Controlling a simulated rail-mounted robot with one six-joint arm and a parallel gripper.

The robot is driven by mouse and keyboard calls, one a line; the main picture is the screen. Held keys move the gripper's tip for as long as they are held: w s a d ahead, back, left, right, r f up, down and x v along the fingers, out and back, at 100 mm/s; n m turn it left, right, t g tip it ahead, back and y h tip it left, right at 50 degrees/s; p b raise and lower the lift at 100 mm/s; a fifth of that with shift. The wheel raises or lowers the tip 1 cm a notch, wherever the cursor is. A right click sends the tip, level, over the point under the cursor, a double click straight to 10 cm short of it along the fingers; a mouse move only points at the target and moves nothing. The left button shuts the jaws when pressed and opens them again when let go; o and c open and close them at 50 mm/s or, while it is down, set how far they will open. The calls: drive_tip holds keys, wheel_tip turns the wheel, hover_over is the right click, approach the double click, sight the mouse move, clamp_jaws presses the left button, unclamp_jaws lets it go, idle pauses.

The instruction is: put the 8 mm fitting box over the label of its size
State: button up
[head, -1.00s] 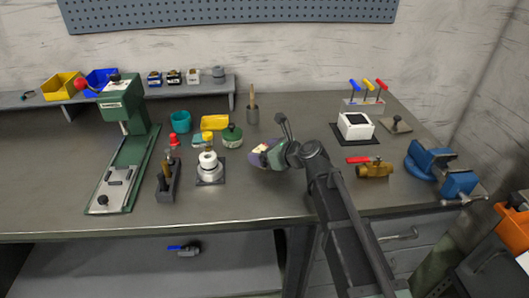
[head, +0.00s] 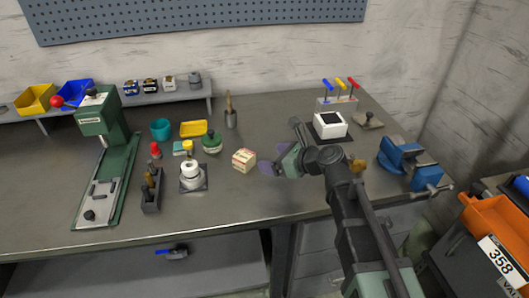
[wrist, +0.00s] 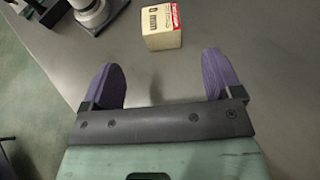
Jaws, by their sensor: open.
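A small cream box with a red stripe (head: 244,160) stands on the workbench left of my gripper (head: 273,165). In the wrist view the box (wrist: 161,27) lies beyond the two purple fingertips of my gripper (wrist: 160,64). The fingers are wide apart, with bare bench between them, and they do not touch the box. Dark print shows on the box's side, but I cannot read its size. Several small boxes (head: 150,86) stand on the raised back shelf. Their print and any size labels are too small to read.
A white round part on a dark base (head: 190,174) and a green tin (head: 211,143) stand left of the box. A green press (head: 107,150) is farther left. A white device (head: 329,125) and a blue vise (head: 408,160) are on the right. The bench in front of the box is clear.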

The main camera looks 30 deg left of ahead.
sight(251, 159)
drive_tip(key=shift+o, duration=0.3)
drive_tip(key=shift+a+f+b, duration=0.25)
drive_tip(key=shift+f+b, duration=0.3)
drive_tip(key=shift+a+f+b, duration=0.25)
drive_tip(key=shift+f+b, duration=0.25)
drive_tip(key=shift+a+f, duration=0.15)
drive_tip(key=shift+a, duration=0.05)
drive_tip(key=b+x, duration=0.2)
drive_tip(key=x, duration=0.3)
drive_tip(key=shift+a, duration=0.3)
drive_tip(key=b+x, duration=0.1)
drive_tip(key=x, duration=0.1)
drive_tip(key=b+x, duration=0.1)
drive_tip(key=x, duration=0.1)
drive_tip(key=shift+w+a+f, duration=0.15)
drive_tip(key=shift+w+f, duration=0.05)
drive_tip(key=shift+f, duration=0.2)
drive_tip(key=shift+a, duration=0.35)
drive_tip(key=shift+r, duration=0.1)
